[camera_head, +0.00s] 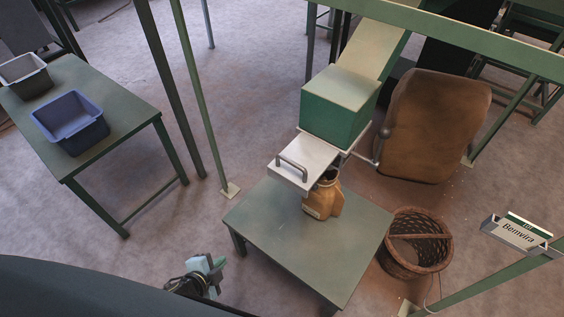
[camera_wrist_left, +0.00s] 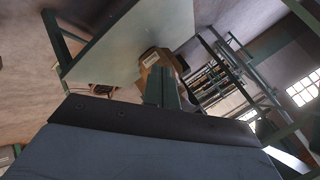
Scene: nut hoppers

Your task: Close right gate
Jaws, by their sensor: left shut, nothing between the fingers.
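A pale metal gate plate (camera_head: 300,165) with a grey bar handle (camera_head: 291,166) juts out toward me from under a green hopper box (camera_head: 338,108). A brown sack (camera_head: 323,199) with a white label stands below it on a low green table (camera_head: 270,225); the sack also shows in the left wrist view (camera_wrist_left: 150,57). My left gripper (camera_head: 217,268) is shut and empty, short of the table's front left corner and well apart from the handle. Its fingers (camera_wrist_left: 161,85) also show in the wrist view. My right gripper is not in view.
A wicker basket (camera_head: 416,244) stands on the floor right of the low table. A brown padded piece (camera_head: 430,125) stands behind it. A sign (camera_head: 517,232) is at the right. A side table (camera_head: 95,120) with a blue bin (camera_head: 70,122) and a grey bin (camera_head: 25,76) is at the left. Green posts (camera_head: 205,100) stand between the tables.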

